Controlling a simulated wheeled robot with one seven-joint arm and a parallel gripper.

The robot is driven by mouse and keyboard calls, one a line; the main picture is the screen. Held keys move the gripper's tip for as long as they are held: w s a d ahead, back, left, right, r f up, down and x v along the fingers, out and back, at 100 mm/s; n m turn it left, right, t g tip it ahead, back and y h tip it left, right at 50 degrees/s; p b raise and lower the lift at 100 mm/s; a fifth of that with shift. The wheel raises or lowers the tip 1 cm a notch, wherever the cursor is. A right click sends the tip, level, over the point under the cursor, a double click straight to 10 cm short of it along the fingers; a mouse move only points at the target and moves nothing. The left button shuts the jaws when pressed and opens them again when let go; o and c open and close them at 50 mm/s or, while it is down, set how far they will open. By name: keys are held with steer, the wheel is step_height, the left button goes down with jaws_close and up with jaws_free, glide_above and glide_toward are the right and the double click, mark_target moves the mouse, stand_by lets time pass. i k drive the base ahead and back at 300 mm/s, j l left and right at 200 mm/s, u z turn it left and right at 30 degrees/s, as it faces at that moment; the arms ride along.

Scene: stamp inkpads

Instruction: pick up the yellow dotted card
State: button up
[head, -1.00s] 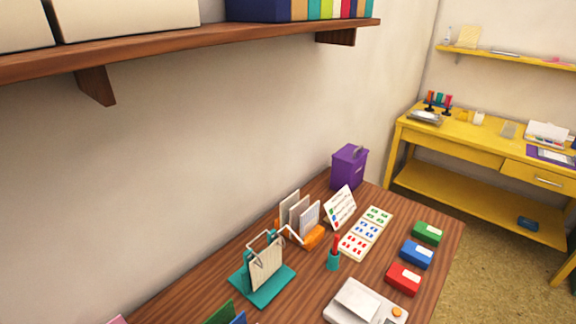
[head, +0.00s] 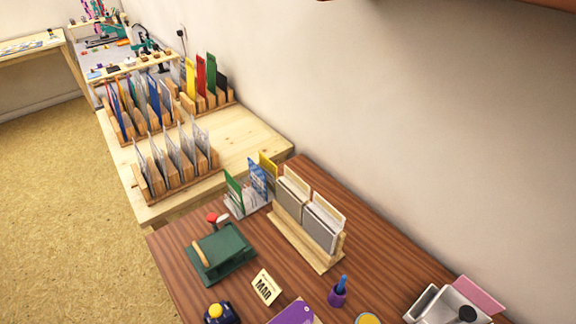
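No card with clearly visible dots shows in the head view. A yellow card (head: 268,165) stands upright at the back of a small card row on the brown table, beside a blue patterned card (head: 257,177) and a green card (head: 234,190). Its face is mostly hidden and I cannot tell whether it is dotted. Another yellow card or sheet (head: 190,78) stands in a wooden rack farther back. My gripper is not in view.
The brown table (head: 180,240) bears a wooden box of grey cards (head: 318,225), a dark green press (head: 221,252), a small sign (head: 266,287) and a purple cup (head: 338,294). A pale wood table (head: 240,145) with slotted racks adjoins it. Open floor (head: 60,210) lies left.

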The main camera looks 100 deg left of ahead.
mark_target(270, 170)
steer(key=u, duration=0.5)
steer(key=i+j+u, duration=0.1)
steer(key=u, duration=0.4)
steer(key=i+u, duration=0.1)
steer(key=u, duration=0.4)
steer(key=i+u, duration=0.1)
steer(key=u, duration=0.9)
steer(key=l+z, duration=0.1)
steer(key=z, duration=1.35)
steer(key=u, duration=1.45)
